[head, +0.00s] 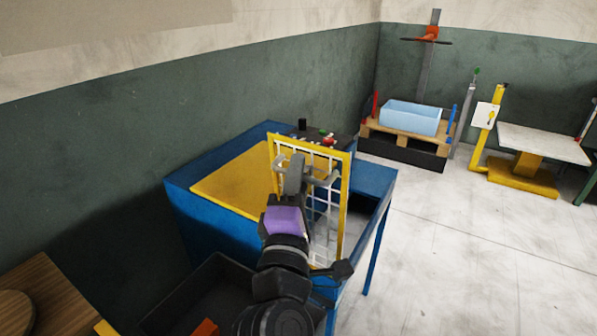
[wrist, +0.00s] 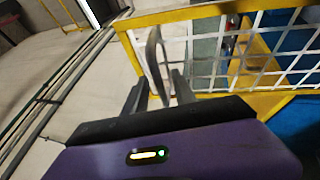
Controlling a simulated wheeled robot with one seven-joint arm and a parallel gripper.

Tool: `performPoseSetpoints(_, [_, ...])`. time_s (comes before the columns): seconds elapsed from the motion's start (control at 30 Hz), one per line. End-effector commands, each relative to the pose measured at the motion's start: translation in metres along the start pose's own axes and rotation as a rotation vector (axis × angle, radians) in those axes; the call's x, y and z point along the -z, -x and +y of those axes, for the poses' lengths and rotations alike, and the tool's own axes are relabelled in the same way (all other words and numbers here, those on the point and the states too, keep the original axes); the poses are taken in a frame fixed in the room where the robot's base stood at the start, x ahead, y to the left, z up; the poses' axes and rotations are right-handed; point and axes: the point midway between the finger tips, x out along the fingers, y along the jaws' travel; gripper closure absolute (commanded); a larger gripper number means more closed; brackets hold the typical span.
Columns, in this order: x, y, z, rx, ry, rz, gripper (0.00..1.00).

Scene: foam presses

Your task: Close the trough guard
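The trough guard (head: 345,205) is a yellow frame with white mesh, standing raised on the blue machine (head: 215,215) in the head view. In the wrist view the guard's yellow rail (wrist: 200,12) and mesh fill the upper right. A grey loop-like handle (wrist: 154,52) sticks out near the rail's left corner. My gripper (head: 308,170) is in front of the guard. In the wrist view my gripper (wrist: 159,88) has its two fingers apart, with the handle's near end between them. Gaps seem to show beside the handle; contact is hard to judge.
The trough opening (head: 362,222) shows beside the guard. A dark control panel (head: 318,137) with buttons is behind it. A black bin (head: 205,285) stands at the machine's near side.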

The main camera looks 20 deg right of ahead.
Motion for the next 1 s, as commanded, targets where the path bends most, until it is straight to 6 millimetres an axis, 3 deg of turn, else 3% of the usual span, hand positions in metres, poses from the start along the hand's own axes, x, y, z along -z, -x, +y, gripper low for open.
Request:
performPoseSetpoints(0.27, [0.0001,-0.0024,-0.0002,0.000,-0.001,0.001,0.68])
performPoseSetpoints(0.47, [0.0001,-0.0023,-0.0001,0.000,-0.001,0.001,1.00])
performPoseSetpoints(1.0, [0.0001,-0.0021,-0.0005,0.000,-0.001,0.001,1.00])
